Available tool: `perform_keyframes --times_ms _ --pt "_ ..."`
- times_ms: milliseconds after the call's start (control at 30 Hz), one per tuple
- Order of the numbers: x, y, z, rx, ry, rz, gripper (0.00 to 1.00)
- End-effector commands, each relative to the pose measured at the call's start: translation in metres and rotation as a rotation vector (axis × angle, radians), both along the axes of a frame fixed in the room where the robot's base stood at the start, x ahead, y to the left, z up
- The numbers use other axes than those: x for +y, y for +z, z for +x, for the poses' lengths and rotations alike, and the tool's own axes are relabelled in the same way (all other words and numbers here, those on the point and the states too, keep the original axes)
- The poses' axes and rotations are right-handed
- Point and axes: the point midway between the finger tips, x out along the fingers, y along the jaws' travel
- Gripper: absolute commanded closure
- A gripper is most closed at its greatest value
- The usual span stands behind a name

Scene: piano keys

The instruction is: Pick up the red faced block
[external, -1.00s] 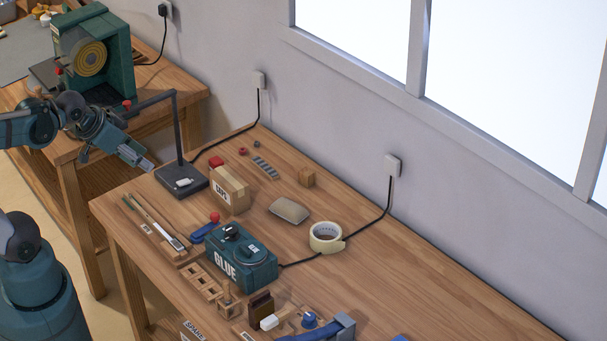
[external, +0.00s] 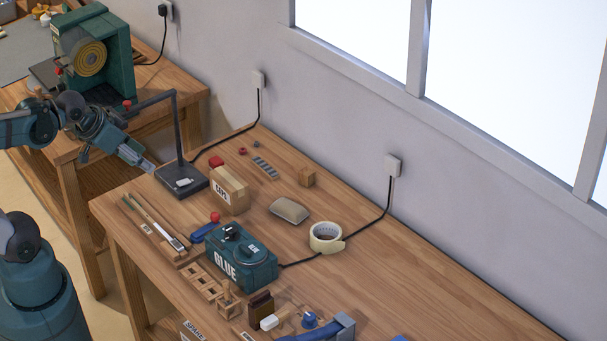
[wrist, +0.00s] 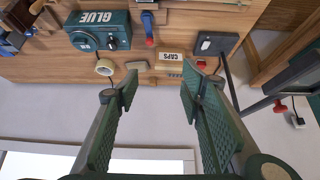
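A small red block (external: 217,162) sits on the workbench behind the CAPS box, which hides its lower part in the external view. In the wrist view a red patch (wrist: 201,64) shows beside the CAPS box, partly behind a finger; I cannot make out its separate faces. My gripper (external: 150,165) is in the air left of the lamp stand, apart from the block. In the wrist view my gripper (wrist: 158,85) has its two green fingers wide apart with nothing between them.
The CAPS box (external: 229,191) and the dark lamp stand (external: 182,181) with its upright post flank the red block. A plain wooden block (external: 306,177), beige pouch (external: 289,210), tape roll (external: 326,236) and GLUE box (external: 241,256) stand nearby. The bench's right side is largely clear.

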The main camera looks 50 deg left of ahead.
Motion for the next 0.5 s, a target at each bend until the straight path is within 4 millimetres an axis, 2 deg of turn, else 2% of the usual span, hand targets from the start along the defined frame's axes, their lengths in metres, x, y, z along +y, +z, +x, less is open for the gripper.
perform_keyframes --times_ms 267,500 --pt "0.003 0.004 0.01 0.015 0.032 -0.018 0.61" --pt "0.01 0.011 0.033 0.051 0.11 -0.06 0.61"
